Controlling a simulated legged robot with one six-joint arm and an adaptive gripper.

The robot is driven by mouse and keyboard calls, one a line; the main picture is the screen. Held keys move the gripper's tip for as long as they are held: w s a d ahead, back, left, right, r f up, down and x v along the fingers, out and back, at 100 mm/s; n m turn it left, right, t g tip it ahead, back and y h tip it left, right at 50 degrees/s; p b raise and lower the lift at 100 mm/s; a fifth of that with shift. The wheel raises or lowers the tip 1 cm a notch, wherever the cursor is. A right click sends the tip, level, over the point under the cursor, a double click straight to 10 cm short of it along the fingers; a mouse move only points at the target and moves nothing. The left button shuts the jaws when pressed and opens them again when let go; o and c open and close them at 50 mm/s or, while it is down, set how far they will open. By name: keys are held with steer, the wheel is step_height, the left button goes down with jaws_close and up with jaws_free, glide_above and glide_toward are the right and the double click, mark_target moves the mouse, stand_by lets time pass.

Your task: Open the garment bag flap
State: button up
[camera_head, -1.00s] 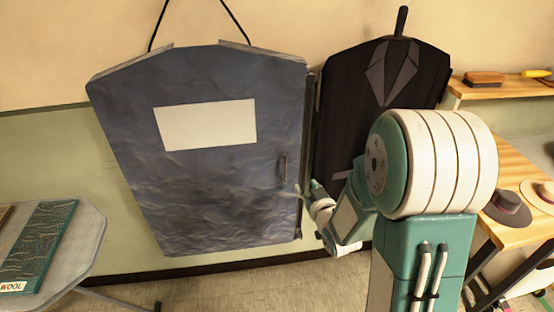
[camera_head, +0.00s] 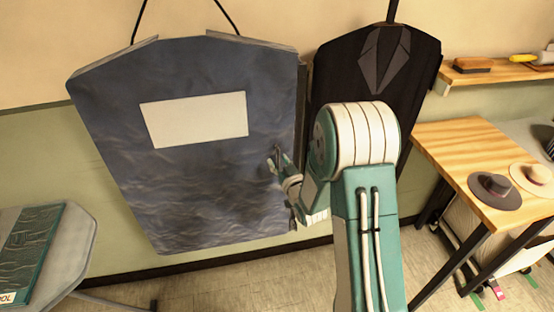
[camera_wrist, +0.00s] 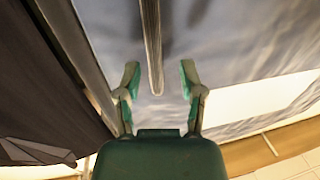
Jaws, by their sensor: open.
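The garment bag flap (camera_head: 185,190) is a large blue-grey panel with a pale label (camera_head: 195,119), hanging at the wall left of centre. Its slim upright handle (camera_wrist: 151,45) is near the right edge; in the head view it is mostly hidden by my fingers. My gripper (camera_head: 279,160) is open at the handle. In the wrist view my gripper (camera_wrist: 159,74) has one finger on each side of the handle's end, with visible gaps and no clear contact. I cannot tell whether the flap stands slightly ajar.
A black suit-shaped panel (camera_head: 335,75) hangs just right of the flap, partly behind my arm. A grey-topped table (camera_head: 75,245) stands at lower left. A wooden table (camera_head: 455,140) with two hats and a shelf (camera_head: 495,75) are at right. Floor below the flap is clear.

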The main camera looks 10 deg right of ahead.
steer(key=shift+w, duration=0.45)
steer(key=shift+w+d, duration=0.1)
steer(key=shift+w, duration=0.1)
jaws_close()
steer(key=shift+s, duration=0.1)
